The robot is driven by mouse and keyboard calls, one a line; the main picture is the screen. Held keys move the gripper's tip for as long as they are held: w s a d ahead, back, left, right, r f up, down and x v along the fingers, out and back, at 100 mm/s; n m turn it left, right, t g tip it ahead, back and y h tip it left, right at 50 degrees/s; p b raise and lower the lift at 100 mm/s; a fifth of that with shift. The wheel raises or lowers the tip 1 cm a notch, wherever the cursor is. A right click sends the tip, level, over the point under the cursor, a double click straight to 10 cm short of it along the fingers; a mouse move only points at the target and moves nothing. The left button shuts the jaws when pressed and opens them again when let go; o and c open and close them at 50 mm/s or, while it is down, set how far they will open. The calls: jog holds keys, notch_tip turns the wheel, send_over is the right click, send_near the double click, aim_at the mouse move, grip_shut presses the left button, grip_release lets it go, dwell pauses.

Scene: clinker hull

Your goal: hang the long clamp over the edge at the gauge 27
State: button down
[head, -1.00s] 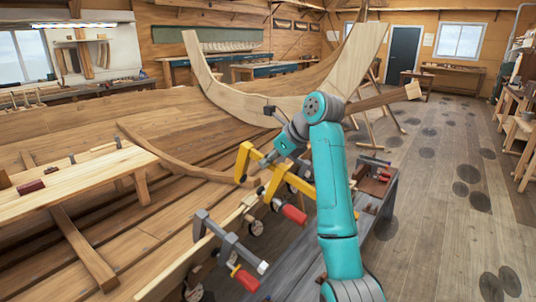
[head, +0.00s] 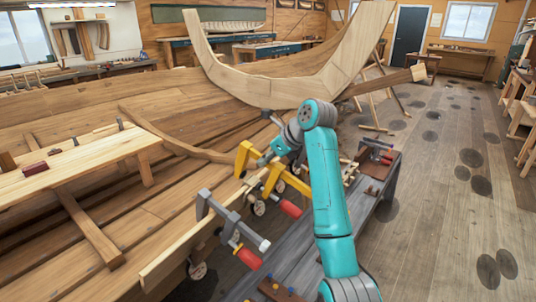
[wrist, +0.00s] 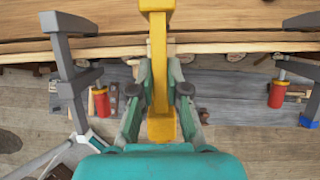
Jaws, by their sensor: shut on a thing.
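The long clamp is yellow (head: 268,178) with a red handle (head: 290,208). My gripper (wrist: 160,68) is shut on its yellow bar, which stands between the two fingers in the wrist view (wrist: 158,60). In the head view the clamp is at the upper plank edge (head: 205,238), with one yellow arm reaching over to the inner side. I cannot tell whether it touches the edge. Round gauges (head: 258,208) line the plank's outer side. Their numbers are too small to read, so I cannot tell which is 27.
A grey clamp with a red handle (head: 248,258) hangs on the edge, nearer than the yellow one. In the wrist view, grey clamps flank mine at left (wrist: 66,75) and right (wrist: 300,66). A grey bench (head: 285,258) stands outside the hull. Open floor lies at right.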

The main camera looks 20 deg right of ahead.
aim_at(278, 164)
jog(key=shift+w+a+f, duration=0.3)
jog(key=shift+w+f, duration=0.1)
jog(key=shift+f, duration=0.9)
jog(key=shift+w+a+f, duration=0.25)
jog(key=shift+w+f, duration=0.2)
jog(key=shift+f, duration=0.85)
jog(key=shift+w+a+f, duration=0.3)
jog(key=shift+w+f, duration=0.1)
jog(key=shift+f, duration=0.9)
jog(key=shift+f, duration=0.1)
jog(key=shift+s+d+f, duration=0.1)
jog(key=shift+s, duration=0.05)
jog(key=c, duration=1.1)
grip_release()
jog(key=shift+f, duration=0.2)
jog(key=v, duration=1.2)
jog(key=shift+r, duration=0.2)
